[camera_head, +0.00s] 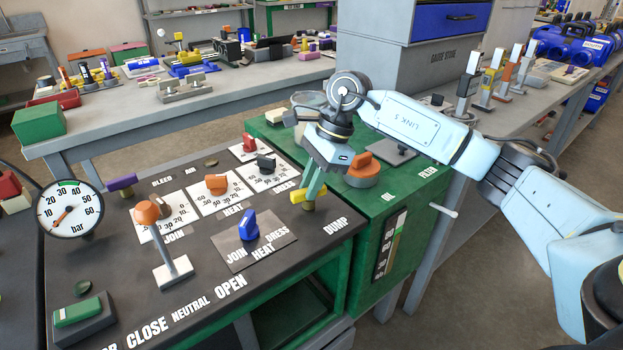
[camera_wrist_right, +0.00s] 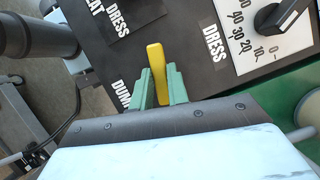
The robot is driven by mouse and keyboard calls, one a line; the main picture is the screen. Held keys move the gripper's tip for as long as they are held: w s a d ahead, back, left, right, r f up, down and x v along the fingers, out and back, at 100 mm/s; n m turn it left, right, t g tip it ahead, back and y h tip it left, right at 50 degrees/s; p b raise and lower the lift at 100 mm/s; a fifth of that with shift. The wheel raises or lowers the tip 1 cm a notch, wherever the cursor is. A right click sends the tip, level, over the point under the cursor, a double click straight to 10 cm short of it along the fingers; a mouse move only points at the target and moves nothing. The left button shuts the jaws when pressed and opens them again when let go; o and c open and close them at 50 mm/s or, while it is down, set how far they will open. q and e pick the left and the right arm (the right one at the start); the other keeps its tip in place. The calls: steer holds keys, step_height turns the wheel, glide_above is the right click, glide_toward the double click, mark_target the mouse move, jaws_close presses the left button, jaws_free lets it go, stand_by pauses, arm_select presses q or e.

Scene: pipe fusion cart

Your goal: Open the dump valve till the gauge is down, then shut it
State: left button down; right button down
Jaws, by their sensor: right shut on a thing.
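The dump valve's yellow lever (camera_head: 299,196) stands near the DUMP label at the right edge of the dark panel. My right gripper (camera_head: 312,186) is shut on this lever, with its green fingers on either side. In the right wrist view the yellow lever (camera_wrist_right: 157,66) sticks up between the green fingers (camera_wrist_right: 158,88). The valve body below is largely hidden by the fingers. The round bar gauge (camera_head: 70,209) stands at the panel's left; its red needle points to the lower left, near the low end of the scale. My left gripper is not in view.
A purple lever (camera_head: 121,183) sits near BLEED. An orange-knobbed lever (camera_head: 162,238), a blue selector (camera_head: 249,226) and several dials share the panel. A green cabinet (camera_head: 386,200) with an orange cap (camera_head: 362,170) stands close beside my right gripper.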

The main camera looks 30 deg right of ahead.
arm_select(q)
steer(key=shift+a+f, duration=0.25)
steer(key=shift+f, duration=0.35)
arm_select(e)
steer(key=shift+w+n+g, duration=0.1)
steer(key=shift+n+g, duration=0.3)
steer(key=shift+n, duration=0.8)
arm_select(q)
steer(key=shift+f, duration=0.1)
arm_select(e)
steer(key=c, duration=1.4)
jaws_free()
steer(key=shift+o, duration=0.2)
